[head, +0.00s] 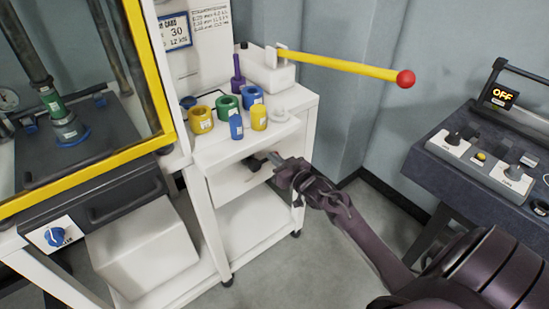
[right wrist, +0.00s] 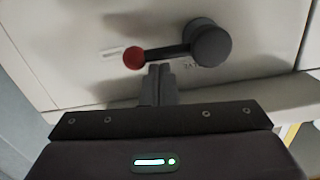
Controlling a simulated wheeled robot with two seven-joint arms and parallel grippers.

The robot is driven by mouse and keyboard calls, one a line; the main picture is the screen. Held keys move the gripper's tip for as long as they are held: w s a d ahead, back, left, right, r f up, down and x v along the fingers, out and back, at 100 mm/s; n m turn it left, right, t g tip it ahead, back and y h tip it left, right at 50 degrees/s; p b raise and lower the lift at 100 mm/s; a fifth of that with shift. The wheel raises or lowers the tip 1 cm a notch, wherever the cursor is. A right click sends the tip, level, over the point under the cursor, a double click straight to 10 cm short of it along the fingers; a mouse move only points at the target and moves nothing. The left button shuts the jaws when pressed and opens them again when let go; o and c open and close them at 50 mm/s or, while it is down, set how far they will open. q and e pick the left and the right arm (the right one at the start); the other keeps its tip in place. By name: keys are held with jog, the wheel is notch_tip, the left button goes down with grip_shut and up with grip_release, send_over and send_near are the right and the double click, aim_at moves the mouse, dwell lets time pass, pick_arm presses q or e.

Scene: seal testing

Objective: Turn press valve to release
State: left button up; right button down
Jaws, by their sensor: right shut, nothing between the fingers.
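The press valve shows in the right wrist view as a dark round hub (right wrist: 211,44) with a short lever (right wrist: 172,51) pointing left to a red knob (right wrist: 134,57). It is mounted on a pale panel. In the head view my right gripper (head: 268,157) reaches to the front of the white stand, below its top, and mostly hides the valve. My right gripper (right wrist: 159,70) is shut and empty. Its fingertips are just below the lever, right of the red knob; I cannot tell whether they touch. My left gripper is out of view.
A yellow pump handle (head: 340,66) with a red ball sticks out above the stand. Several coloured rings, such as a yellow one (head: 201,119), sit on its top (head: 290,117). A yellow-framed press guard (head: 152,72) is left. A control console (head: 450,175) reading OFF is right.

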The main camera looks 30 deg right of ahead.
jog(key=shift+f+m, duration=0.15)
jog(key=shift+m, duration=0.15)
jog(key=a+f+m+p, duration=0.1)
jog(key=a+f+m, duration=0.2)
jog(key=m, duration=1.1)
notch_tip(320, 180, down, 4)
jog(key=shift+a+r+m+y+p, duration=0.1)
jog(key=shift+a+m+y+p, duration=0.05)
jog(key=shift+m+y+p, duration=0.2)
jog(key=shift+s+a, duration=0.15)
dwell(0.3)
